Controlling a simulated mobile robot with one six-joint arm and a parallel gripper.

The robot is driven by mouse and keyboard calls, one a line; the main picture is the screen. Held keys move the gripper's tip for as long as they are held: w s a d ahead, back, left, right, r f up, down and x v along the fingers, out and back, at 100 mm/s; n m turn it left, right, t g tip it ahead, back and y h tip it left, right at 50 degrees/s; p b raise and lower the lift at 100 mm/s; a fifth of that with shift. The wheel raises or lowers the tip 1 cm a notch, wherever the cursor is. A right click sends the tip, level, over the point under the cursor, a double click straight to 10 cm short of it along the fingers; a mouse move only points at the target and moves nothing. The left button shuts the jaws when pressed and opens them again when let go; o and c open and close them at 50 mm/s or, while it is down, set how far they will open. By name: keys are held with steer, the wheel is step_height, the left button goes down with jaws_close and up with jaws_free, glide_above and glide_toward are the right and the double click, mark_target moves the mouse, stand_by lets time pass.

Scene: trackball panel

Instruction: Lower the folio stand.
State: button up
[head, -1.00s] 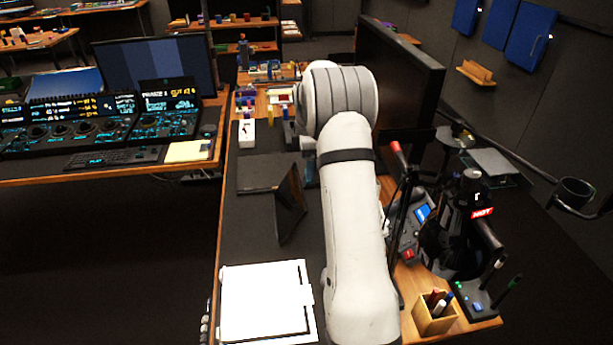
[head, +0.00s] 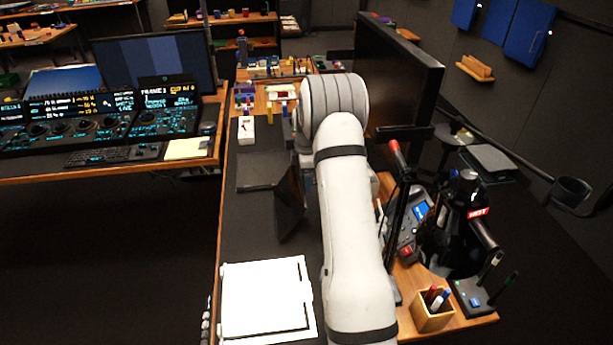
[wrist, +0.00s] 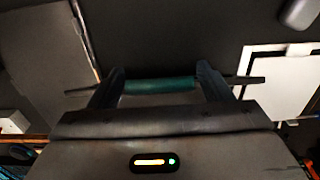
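The folio stand (head: 288,208) is a dark panel standing tilted up on the dark desk mat in the head view, partly hidden by my arm. A flat dark plate (head: 258,170) lies just behind it. In the wrist view my gripper (wrist: 160,76) has its two fingers spread apart. A teal grip (wrist: 160,85) on a thin dark bar lies across the gap between them. The bar runs out past both fingers. I cannot tell whether the fingers touch it. My gripper is hidden behind my arm in the head view.
A white board (head: 266,298) lies at the mat's front. A monitor (head: 400,75) stands behind my arm on the right. A kettle-like black device (head: 460,220), a pen box (head: 433,310) and a phone-like unit (head: 407,228) crowd the right side. The mat's left strip is clear.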

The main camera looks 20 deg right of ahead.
steer(key=c, duration=1)
steer(key=shift+o, duration=0.2)
